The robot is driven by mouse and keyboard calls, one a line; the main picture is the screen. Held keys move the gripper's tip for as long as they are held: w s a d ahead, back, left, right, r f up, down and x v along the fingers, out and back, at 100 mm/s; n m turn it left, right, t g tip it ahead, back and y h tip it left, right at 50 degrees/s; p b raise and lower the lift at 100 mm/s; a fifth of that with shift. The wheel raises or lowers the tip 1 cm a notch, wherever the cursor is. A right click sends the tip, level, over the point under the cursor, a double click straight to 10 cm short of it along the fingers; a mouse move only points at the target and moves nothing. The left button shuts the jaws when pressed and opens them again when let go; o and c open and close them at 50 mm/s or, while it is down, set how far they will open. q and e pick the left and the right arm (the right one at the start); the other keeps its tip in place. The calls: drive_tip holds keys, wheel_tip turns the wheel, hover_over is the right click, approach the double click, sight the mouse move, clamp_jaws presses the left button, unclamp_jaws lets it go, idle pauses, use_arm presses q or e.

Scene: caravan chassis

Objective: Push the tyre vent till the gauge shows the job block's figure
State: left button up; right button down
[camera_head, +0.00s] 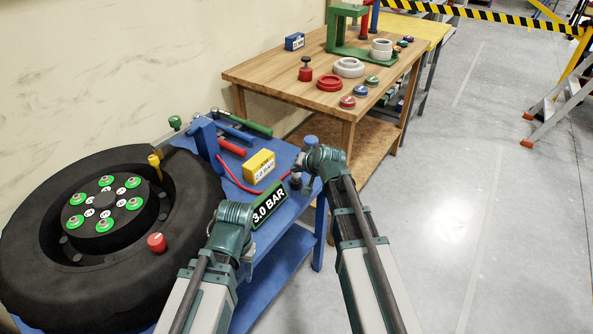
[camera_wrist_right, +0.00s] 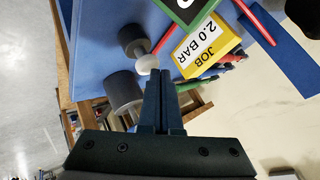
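The gauge (camera_head: 269,204) reads 3.0 BAR on the blue bench; part of its green-framed display shows in the right wrist view (camera_wrist_right: 188,12). The yellow job block (camera_head: 259,166) reads 2.0 BAR and shows as JOB 2.0 BAR in the wrist view (camera_wrist_right: 199,48). A white-tipped grey fitting (camera_wrist_right: 147,64), perhaps the vent, lies just beside my right fingertips; contact is unclear. My right gripper (camera_wrist_right: 166,76) is shut and empty, pointing down over the bench. My left wrist is beside the gauge in the head view; its fingers are hidden.
The big black tyre (camera_head: 185,275) with green-ringed nuts lies at left, with a red cap (camera_head: 157,242) on it. Red, blue and green handled tools lie behind the job block. A wooden table (camera_head: 275,72) with rings and a green press stands behind.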

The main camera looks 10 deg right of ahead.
use_arm(q)
drive_tip(key=shift+s+a+f, duration=0.15)
drive_tip(key=shift+s+a, duration=0.1)
drive_tip(key=shift+s, duration=0.15)
use_arm(e)
drive_tip(key=shift+w+a+f, duration=0.2)
drive_tip(key=shift+w+a, duration=0.05)
drive_tip(key=shift+w, duration=0.2)
use_arm(q)
drive_tip(key=shift+w+d+p, duration=0.1)
drive_tip(key=shift+p, duration=0.25)
use_arm(e)
drive_tip(key=shift+r, duration=0.1)
use_arm(q)
drive_tip(key=shift+w+r+p, duration=0.1)
drive_tip(key=shift+r+p, duration=0.45)
drive_tip(key=shift+r, duration=0.05)
use_arm(e)
drive_tip(key=shift+w+r, duration=0.1)
drive_tip(key=shift+r, duration=0.35)
use_arm(q)
drive_tip(key=r+p, duration=0.4)
drive_tip(key=shift+w+r, duration=0.2)
use_arm(e)
wheel_tip(320, 180, up, 4)
drive_tip(key=shift+r, duration=0.25)
drive_tip(key=shift+f, duration=0.1)
